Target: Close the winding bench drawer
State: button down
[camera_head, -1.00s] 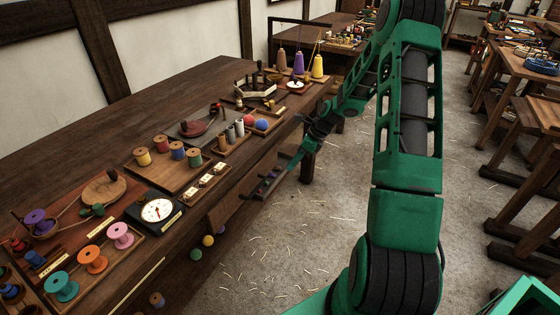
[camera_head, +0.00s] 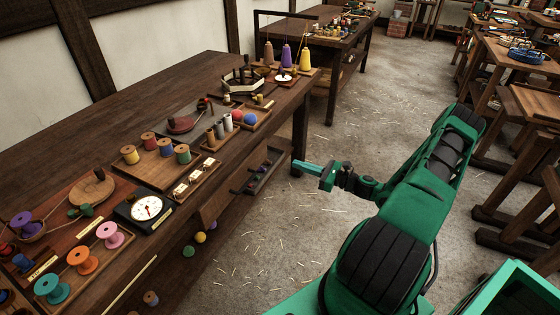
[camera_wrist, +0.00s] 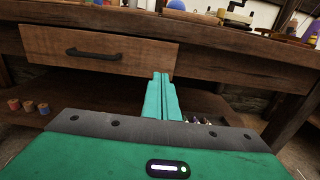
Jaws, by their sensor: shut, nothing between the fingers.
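The winding bench (camera_head: 130,95) is a long dark wooden table on the left in the head view. Its drawer has a plain brown front (camera_wrist: 130,52) with a black bar handle (camera_wrist: 92,53), just under the bench top in the wrist view. In the head view the drawer front (camera_head: 214,203) shows only obliquely. My gripper (camera_head: 300,169) is shut and empty, out over the floor beside the bench's right end, apart from the drawer. Its green fingers (camera_wrist: 161,78) show together in the wrist view, overlapping the drawer's right end.
Below the bench, a dark tray (camera_head: 262,172) holds small items near the right leg. Spools, a dial scale (camera_head: 146,207) and cones crowd the top. The straw-strewn floor (camera_head: 270,240) is open.

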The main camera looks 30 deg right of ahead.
aim_at(262, 153)
jog(key=x, duration=1.3)
jog(key=shift+w+a, duration=0.15)
jog(key=shift+a, duration=0.05)
jog(key=x, duration=0.3)
jog(key=shift+w+a, duration=0.15)
jog(key=shift+w, duration=0.1)
jog(key=shift+w+a+r, duration=0.15)
jog(key=shift+w, duration=0.15)
jog(key=shift+w+a+r, duration=0.1)
jog(key=shift+a, duration=0.05)
jog(key=shift+s+d, duration=0.2)
jog(key=shift+s, duration=0.1)
jog(key=v, duration=1.4)
jog(key=shift+d+f, duration=0.15)
jog(key=shift+f, duration=0.15)
